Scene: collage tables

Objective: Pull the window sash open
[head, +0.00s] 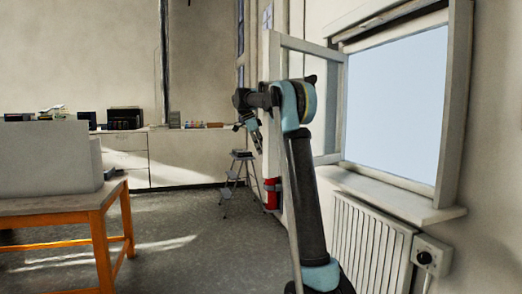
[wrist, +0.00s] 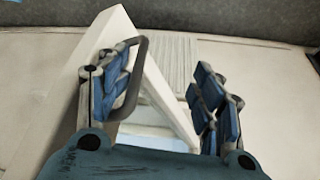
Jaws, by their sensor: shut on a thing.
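The window sash (head: 316,48) is a pale framed pane in the head view. It stands swung out into the room from the left side of the window opening (head: 395,105). My gripper (head: 256,141) is at the sash's free side, partly hidden by my arm. In the wrist view my gripper (wrist: 165,92) has its blue-padded fingers on either side of the white sash edge (wrist: 112,32). A grey loop handle (wrist: 141,72) is at the left finger. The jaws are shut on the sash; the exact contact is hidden.
A white radiator (head: 368,245) and a sill (head: 395,197) are below the window. A red cylinder (head: 272,194) and a small step ladder (head: 237,178) stand beyond my arm. An orange-legged table (head: 98,240) is at left. The floor between is clear.

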